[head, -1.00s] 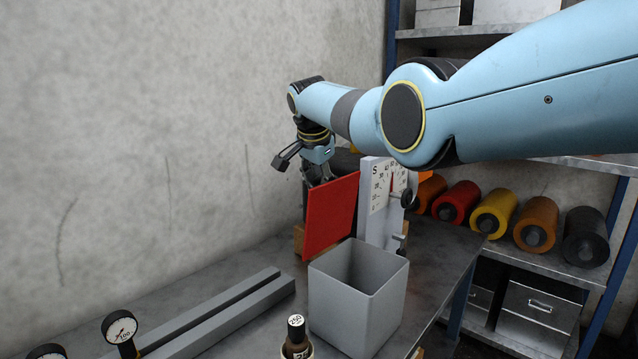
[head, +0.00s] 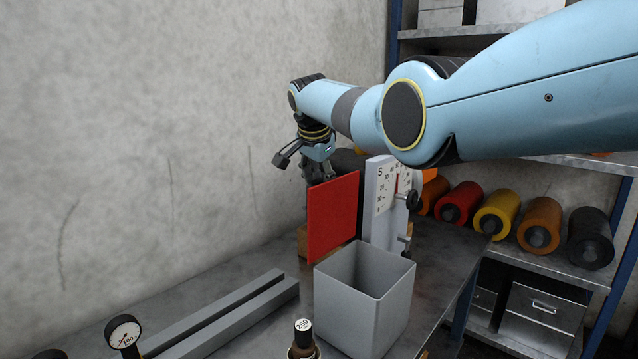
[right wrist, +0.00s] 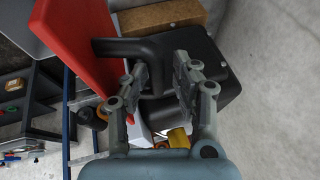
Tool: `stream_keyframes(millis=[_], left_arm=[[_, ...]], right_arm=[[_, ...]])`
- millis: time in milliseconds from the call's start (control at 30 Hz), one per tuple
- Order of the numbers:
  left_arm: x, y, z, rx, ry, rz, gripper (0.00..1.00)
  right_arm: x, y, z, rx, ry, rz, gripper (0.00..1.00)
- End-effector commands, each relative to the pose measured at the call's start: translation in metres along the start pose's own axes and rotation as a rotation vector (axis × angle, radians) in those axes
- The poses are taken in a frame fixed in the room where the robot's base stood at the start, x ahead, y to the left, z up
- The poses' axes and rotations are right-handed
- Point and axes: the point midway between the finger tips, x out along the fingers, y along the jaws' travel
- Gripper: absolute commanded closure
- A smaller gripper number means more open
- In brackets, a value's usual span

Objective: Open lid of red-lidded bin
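The grey square bin (head: 345,305) stands on the bench with its top open and its inside showing. Its flat red lid (head: 332,215) stands about upright at the bin's back left side, and also shows in the right wrist view (right wrist: 85,45). My right gripper (head: 318,178) points down just behind the lid, which partly hides its fingertips. In the right wrist view, its two fingers (right wrist: 160,72) are apart, with a black object (right wrist: 215,65) behind and between them. I see nothing gripped. My left gripper is not in view.
A white dial scale (head: 378,205) stands close behind the bin. Two grey rails (head: 235,310), a gauge (head: 123,333) and a dark bottle (head: 303,345) are at the front left. Coloured rolls (head: 497,215) lie on a shelf at right. The wall is close on the left.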

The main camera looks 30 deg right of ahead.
Motion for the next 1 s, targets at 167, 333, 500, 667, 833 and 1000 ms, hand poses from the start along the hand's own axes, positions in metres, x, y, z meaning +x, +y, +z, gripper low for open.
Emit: stream_keyframes(millis=[167, 333, 500, 667, 833, 1000], left_arm=[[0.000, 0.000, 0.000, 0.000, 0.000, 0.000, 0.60], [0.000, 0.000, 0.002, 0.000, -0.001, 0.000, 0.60], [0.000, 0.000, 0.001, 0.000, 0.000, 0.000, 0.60], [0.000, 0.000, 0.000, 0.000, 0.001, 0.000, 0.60], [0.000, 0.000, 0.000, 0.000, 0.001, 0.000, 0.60], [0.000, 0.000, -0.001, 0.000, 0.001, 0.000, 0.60]], right_arm=[[0.003, 0.002, 0.003, -0.002, -0.005, 0.007, 0.62], [0.003, 0.003, 0.004, -0.003, -0.007, 0.009, 0.62], [-0.006, 0.002, 0.004, -0.003, -0.006, 0.007, 0.62], [-0.030, 0.002, 0.004, -0.003, -0.006, 0.004, 0.62], [-0.070, 0.001, 0.003, -0.002, -0.005, 0.004, 0.62], [-0.100, 0.001, 0.003, -0.002, -0.005, 0.005, 0.62]])
